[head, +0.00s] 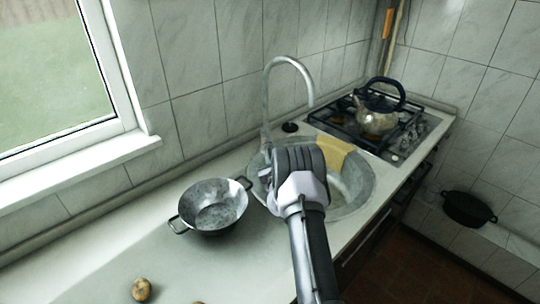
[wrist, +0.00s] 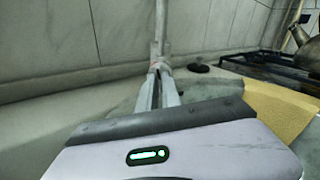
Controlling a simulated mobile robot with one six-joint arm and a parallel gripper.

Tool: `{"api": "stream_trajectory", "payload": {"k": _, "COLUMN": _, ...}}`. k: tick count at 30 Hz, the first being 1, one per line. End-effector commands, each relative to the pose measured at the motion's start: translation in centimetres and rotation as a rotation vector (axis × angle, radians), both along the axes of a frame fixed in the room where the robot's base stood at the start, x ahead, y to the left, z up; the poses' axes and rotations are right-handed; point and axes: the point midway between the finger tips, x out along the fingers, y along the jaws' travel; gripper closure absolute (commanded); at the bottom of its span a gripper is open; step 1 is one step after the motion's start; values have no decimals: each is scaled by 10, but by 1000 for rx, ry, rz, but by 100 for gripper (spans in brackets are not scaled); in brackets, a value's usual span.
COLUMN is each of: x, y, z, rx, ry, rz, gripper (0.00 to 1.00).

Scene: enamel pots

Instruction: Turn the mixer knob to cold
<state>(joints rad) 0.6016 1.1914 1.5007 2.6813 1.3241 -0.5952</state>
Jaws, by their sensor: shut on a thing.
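The tall curved mixer tap (head: 268,98) stands behind the sink in the head view. Its upright pipe (wrist: 161,32) shows in the wrist view. The mixer knob (wrist: 160,64) is at the foot of the pipe, pale and small. My gripper (wrist: 161,76) reaches to it, and its two narrow fingers are shut on it. In the head view the wrist and gripper body hide the fingertips and the knob. The direction in which the knob is turned cannot be made out.
A round sink (head: 355,198) with a yellow cloth (head: 334,152) lies under my arm. A black disc (head: 290,127) is beside the tap. A grey pot (head: 212,208) stands left on the counter, near a potato (head: 141,289). A kettle (head: 378,117) stands on the hob to the right.

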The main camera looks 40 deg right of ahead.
Motion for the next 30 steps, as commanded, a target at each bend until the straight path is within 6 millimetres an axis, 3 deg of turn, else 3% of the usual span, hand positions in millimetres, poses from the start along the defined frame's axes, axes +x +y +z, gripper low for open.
{"api": "stream_trajectory", "payload": {"k": 11, "x": 0, "y": 0, "z": 1, "rx": 143, "ry": -82, "rz": 0, "gripper": 100}}
{"api": "stream_trajectory", "payload": {"k": 30, "x": -1, "y": -1, "z": 0, "rx": 635, "ry": -365, "rz": 0, "gripper": 100}}
